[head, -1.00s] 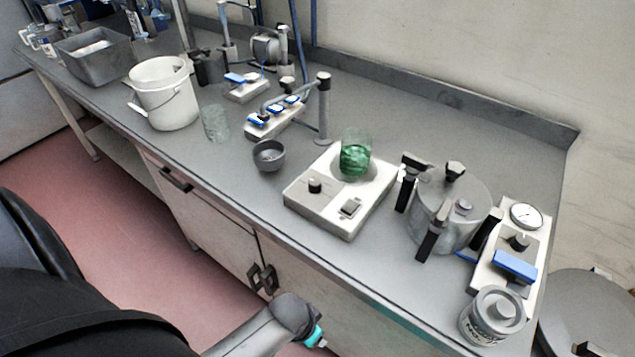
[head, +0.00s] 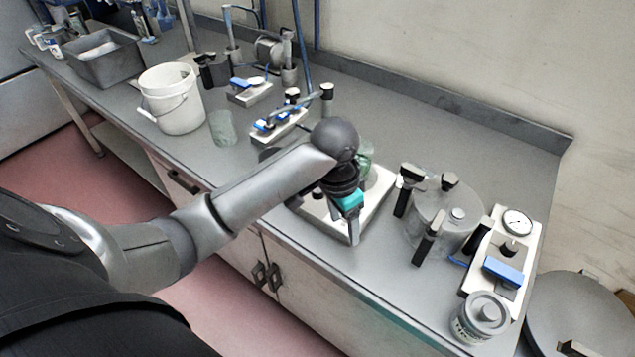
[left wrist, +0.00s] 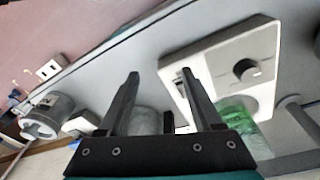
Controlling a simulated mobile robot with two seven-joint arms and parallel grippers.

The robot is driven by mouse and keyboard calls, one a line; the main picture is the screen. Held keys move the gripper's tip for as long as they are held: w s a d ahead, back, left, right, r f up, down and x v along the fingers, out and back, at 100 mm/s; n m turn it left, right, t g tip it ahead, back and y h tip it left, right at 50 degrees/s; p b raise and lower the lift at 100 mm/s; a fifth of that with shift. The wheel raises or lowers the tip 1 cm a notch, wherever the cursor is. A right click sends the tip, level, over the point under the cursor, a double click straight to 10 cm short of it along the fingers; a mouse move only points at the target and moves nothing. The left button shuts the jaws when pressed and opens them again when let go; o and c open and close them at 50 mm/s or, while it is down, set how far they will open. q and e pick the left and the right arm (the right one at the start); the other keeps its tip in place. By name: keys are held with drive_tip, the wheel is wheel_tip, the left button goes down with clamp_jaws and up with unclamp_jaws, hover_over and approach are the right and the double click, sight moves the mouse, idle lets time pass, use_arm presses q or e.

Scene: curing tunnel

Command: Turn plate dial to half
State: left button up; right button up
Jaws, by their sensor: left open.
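The white hot plate (head: 374,205) stands on the bench in the head view, partly covered by my left arm. A glass beaker with green contents (head: 366,160) stands on it, half hidden behind my wrist. The plate's black dial (left wrist: 247,70) shows in the left wrist view, with a light pointer line on it; my arm hides it in the head view. My left gripper (head: 352,232) is above the plate's front part, pointing down. In the left wrist view its fingers (left wrist: 158,74) are apart and empty, with the dial to their right. My right gripper is not in view.
A steel pressure pot (head: 440,218) with black clamps stands right of the plate. Beyond it are a white gauge unit (head: 530,224) and a grey tin (head: 482,318). A white bucket (head: 172,100) and a clear beaker (head: 222,128) stand left.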

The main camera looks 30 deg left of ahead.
use_arm(q)
drive_tip(key=w+a+r+n, duration=0.1)
drive_tip(key=w+a+r, duration=0.4)
drive_tip(key=a+r, duration=0.2)
drive_tip(key=n+g, duration=0.1)
approach(317, 188)
drive_tip(key=f, duration=0.3)
drive_tip(key=f+b, duration=0.1)
drive_tip(key=f, duration=0.2)
drive_tip(key=d+f+b, duration=0.1)
drive_tip(key=f, duration=0.2)
drive_tip(key=shift+s, duration=0.1)
drive_tip(key=shift+c, duration=0.3)
drive_tip(key=shift+r, duration=0.1)
clamp_jaws()
